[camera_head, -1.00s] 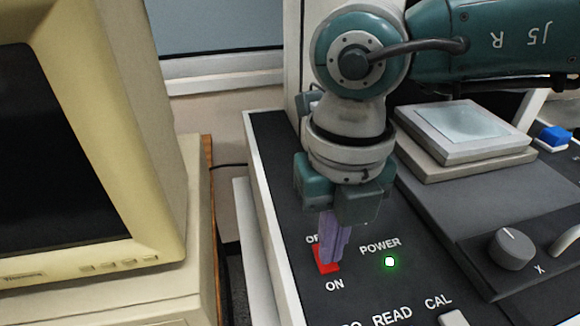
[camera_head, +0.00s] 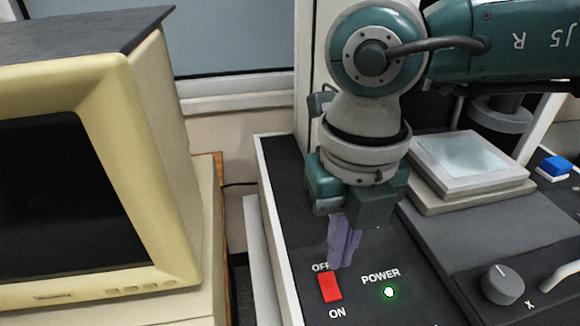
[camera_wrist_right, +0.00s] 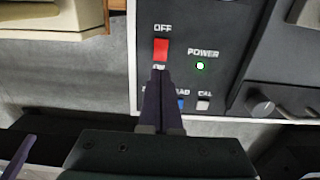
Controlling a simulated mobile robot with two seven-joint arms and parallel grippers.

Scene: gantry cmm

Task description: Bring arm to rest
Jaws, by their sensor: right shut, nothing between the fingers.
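My right gripper (camera_head: 343,243) points down over the black control panel (camera_head: 283,190), its purple fingers shut and empty. The fingertips are just behind the red power switch (camera_head: 330,287) in the head view, and the switch is now in full sight. In the right wrist view the switch (camera_wrist_right: 161,49) shows clear beyond the fingertips (camera_wrist_right: 158,78). I cannot tell the exact gap between fingertips and panel. The green power light (camera_head: 388,292) is lit.
A beige monitor (camera_head: 165,150) stands on the left. A stepped plate (camera_head: 468,160), a knob (camera_head: 502,284) and a blue-topped block (camera_head: 555,167) are on the right. A wall and window frame are behind.

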